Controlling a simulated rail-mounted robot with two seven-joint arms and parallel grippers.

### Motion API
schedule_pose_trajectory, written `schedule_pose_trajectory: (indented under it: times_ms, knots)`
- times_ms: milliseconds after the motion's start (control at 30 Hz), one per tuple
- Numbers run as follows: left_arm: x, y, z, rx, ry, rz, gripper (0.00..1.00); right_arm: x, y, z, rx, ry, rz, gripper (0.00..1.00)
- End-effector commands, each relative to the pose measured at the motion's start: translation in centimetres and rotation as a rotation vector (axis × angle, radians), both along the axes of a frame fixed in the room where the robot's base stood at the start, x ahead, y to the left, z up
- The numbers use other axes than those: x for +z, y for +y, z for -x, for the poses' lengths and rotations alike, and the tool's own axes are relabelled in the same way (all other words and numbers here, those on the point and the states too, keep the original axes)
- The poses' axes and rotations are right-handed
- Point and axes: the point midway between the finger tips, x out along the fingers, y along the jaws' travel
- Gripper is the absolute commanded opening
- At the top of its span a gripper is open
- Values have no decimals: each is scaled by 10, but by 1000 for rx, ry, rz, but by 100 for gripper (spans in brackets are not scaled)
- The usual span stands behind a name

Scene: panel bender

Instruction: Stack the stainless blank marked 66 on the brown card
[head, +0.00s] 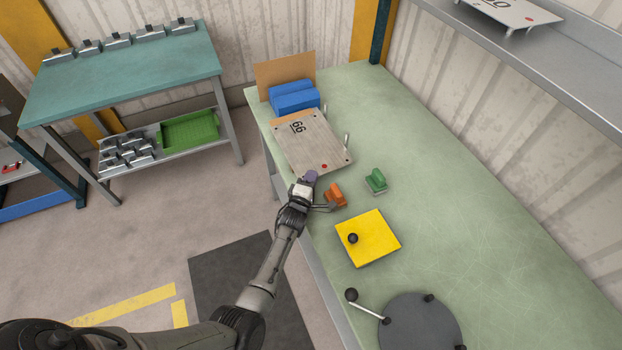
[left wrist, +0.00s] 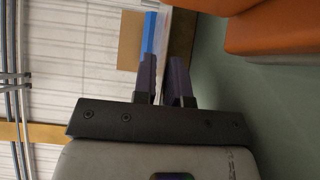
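The stainless blank marked 66 (head: 318,148) is a grey plate near the table's left edge, with its number up and a red dot near its front edge. A brown sheet (head: 270,72) stands upright behind the blue block. A brown strip also shows between that block and the blank; I cannot tell whether it is the card. My left gripper (head: 311,177) is at the blank's front edge. In the left wrist view its fingers (left wrist: 165,80) lie either side of a thin plate edge; whether they press on it is unclear. My right gripper is not in view.
A blue block (head: 294,97) stands behind the blank. An orange block (head: 335,194) and a green block (head: 376,181) lie close to my left gripper. A yellow plate (head: 372,240) with a black knob and a dark disc (head: 420,325) are nearer. The table's right side is clear.

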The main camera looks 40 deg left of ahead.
Motion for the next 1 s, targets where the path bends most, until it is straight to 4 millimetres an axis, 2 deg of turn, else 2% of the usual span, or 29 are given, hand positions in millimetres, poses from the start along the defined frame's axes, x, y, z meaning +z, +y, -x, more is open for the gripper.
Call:
schedule_pose_trajectory:
  times_ms: [33, 200, 467, 567, 667, 1000]
  knots:
    - [0, 0, 0, 0, 1, 0, 17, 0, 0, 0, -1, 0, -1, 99]
    - [-1, 0, 0, 0, 2, 1, 33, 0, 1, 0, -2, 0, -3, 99]
    - [-3, 0, 2, 1, 6, 3, 33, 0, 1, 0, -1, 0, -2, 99]
    - [-2, -2, 9, 1, 7, 2, 33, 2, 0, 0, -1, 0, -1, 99]
    - [-2, -6, 23, 1, 8, 1, 33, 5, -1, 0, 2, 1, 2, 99]
    - [-2, -25, 87, 0, 6, 2, 33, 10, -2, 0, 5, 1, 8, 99]
